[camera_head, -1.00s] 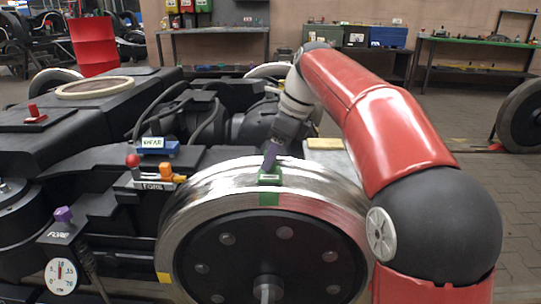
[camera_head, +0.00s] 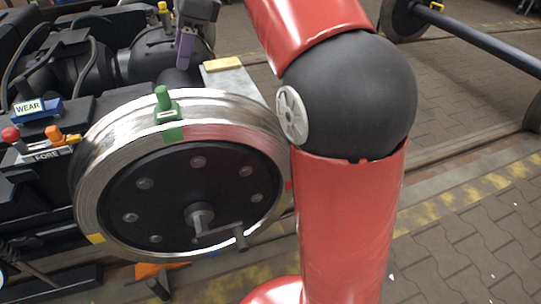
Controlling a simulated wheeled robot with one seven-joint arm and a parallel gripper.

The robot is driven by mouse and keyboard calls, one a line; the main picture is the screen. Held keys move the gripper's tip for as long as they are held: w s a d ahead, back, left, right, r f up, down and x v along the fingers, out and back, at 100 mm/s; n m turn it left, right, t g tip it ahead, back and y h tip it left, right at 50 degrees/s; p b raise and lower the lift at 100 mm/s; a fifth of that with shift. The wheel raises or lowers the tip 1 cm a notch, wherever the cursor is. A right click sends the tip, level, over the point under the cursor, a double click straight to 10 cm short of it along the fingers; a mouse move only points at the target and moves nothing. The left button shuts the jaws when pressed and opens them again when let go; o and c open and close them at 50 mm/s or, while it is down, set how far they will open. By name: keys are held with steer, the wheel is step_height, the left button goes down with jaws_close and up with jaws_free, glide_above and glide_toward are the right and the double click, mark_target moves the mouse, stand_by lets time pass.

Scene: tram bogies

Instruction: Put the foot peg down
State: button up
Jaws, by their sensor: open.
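A green peg with a wide foot, which looks like the foot peg (camera_head: 163,103), stands upright on top of the steel wheel's rim (camera_head: 105,128). It sits above a green mark on the wheel face. My gripper (camera_head: 185,47) is open and shows beyond the wheel, up and to the right of the peg in the picture. A gap shows between the gripper and the peg. The gripper's fingers point down, and nothing shows between them. The red arm hides part of the view at the right.
At the left are a blue block labelled WEAR (camera_head: 37,110), an orange peg (camera_head: 55,135) and a red knob (camera_head: 11,134). A crank handle (camera_head: 240,238) sticks out from the wheel's hub. A pale plate with a yellow block (camera_head: 223,64) lies behind.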

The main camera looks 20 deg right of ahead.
steer(key=s+d+f+n+t+h, duration=0.2)
steer(key=s+d+f+n, duration=0.2)
steer(key=s+f+n, duration=0.5)
steer(key=s+d+f+n+t+h, duration=0.2)
steer(key=s+d+f+n, duration=0.3)
steer(key=s+f+n, duration=0.4)
steer(key=s+f, duration=0.1)
steer(key=s, duration=0.4)
steer(key=shift+s+d+n, duration=0.15)
steer(key=shift+d+n, duration=0.15)
steer(key=shift+r, duration=0.1)
step_height(320, 180, up, 4)
steer(key=p, duration=0.4)
steer(key=shift+r+p, duration=0.25)
steer(key=shift+p, duration=0.05)
